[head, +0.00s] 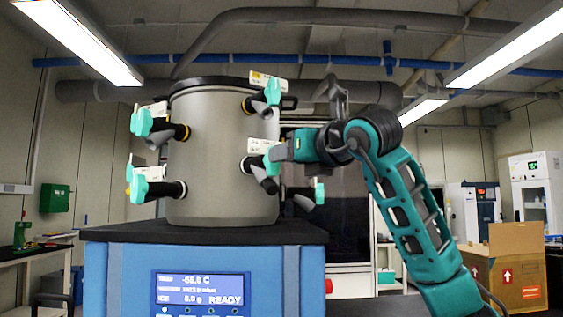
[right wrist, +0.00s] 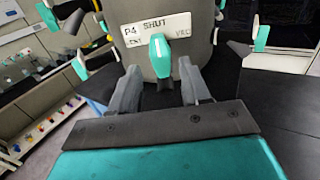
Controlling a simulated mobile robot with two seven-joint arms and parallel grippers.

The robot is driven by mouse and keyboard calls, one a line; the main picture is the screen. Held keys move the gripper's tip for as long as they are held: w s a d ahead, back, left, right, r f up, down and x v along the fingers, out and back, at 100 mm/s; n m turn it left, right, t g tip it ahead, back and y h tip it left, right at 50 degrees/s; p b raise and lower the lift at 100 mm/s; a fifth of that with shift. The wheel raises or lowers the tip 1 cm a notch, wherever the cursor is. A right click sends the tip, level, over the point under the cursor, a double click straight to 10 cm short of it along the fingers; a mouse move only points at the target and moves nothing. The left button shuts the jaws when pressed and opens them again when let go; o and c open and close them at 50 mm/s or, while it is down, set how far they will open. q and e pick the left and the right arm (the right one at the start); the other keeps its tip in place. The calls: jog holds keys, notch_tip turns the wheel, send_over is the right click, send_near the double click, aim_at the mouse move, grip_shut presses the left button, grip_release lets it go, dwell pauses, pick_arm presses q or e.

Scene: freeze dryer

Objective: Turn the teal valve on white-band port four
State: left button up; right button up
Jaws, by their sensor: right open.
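The teal valve (right wrist: 160,56) of port four points up in the right wrist view, in front of a white tag (right wrist: 157,29) reading "P4" and "SHUT". In the head view this valve (head: 268,160) is on the front right of the grey drum, partly hidden by my right gripper. My right gripper (head: 276,153) is at the valve from the right. In the wrist view its two grey fingers (right wrist: 158,76) are open, one on each side of the valve's lower part. I see no clear contact. My left gripper is not in view.
Other teal valves with tags stick out from the grey drum (head: 222,200), at the upper left (head: 141,122), lower left (head: 138,186) and upper right (head: 272,92). The drum stands on a blue cabinet (head: 125,275) with a lit display. A cardboard box (head: 517,262) stands at right.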

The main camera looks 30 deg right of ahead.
jog(key=s+b, duration=0.1)
jog(key=s, duration=0.8)
jog(key=shift+a, duration=0.1)
